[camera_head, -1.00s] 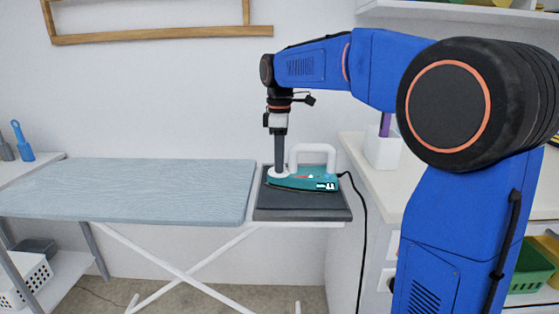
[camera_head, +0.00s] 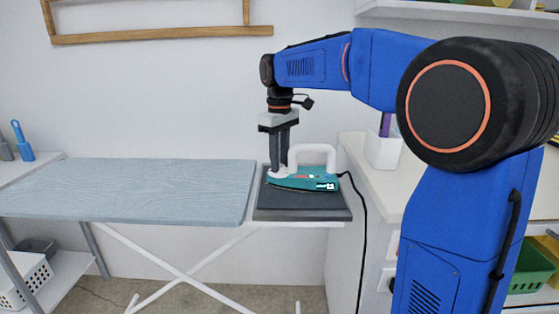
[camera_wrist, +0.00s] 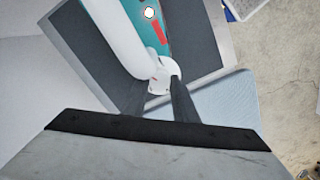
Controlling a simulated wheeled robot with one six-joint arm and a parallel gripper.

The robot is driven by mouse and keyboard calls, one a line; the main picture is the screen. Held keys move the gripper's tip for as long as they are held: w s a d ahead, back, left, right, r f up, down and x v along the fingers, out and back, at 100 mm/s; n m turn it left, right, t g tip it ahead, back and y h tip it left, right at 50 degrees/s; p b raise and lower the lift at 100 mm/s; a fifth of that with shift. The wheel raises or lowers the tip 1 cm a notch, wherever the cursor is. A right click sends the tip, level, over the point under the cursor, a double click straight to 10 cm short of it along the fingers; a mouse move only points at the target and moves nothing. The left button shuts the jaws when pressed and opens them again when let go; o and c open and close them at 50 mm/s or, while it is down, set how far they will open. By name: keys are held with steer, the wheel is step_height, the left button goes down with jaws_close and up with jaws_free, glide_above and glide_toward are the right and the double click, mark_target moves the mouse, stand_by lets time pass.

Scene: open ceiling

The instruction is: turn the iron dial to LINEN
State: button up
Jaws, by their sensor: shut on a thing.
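The iron (camera_head: 306,183), teal with a white handle (camera_head: 318,150), lies flat on the dark rest pad (camera_head: 300,207) at the right end of the ironing board. Its white dial (camera_wrist: 163,77) is at the left end of the iron in the head view, at the base of the handle. My gripper (camera_head: 280,168) points straight down and is shut on the dial, one finger on either side. In the wrist view small dark and red marks show on the dial, but the LINEN label is not readable. The fingers hide part of the dial.
The pale blue ironing board (camera_head: 130,190) stretches left of the pad. A black cord (camera_head: 362,235) runs from the iron's right end down toward the floor. A white counter (camera_head: 358,155) with a white container (camera_head: 383,150) stands close on the right.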

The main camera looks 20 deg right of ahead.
stand_by(0.3)
steer(key=o, duration=1.1)
steer(key=shift+r, duration=0.15)
step_height(320, 180, up, 17)
steer(key=shift+r, duration=0.1)
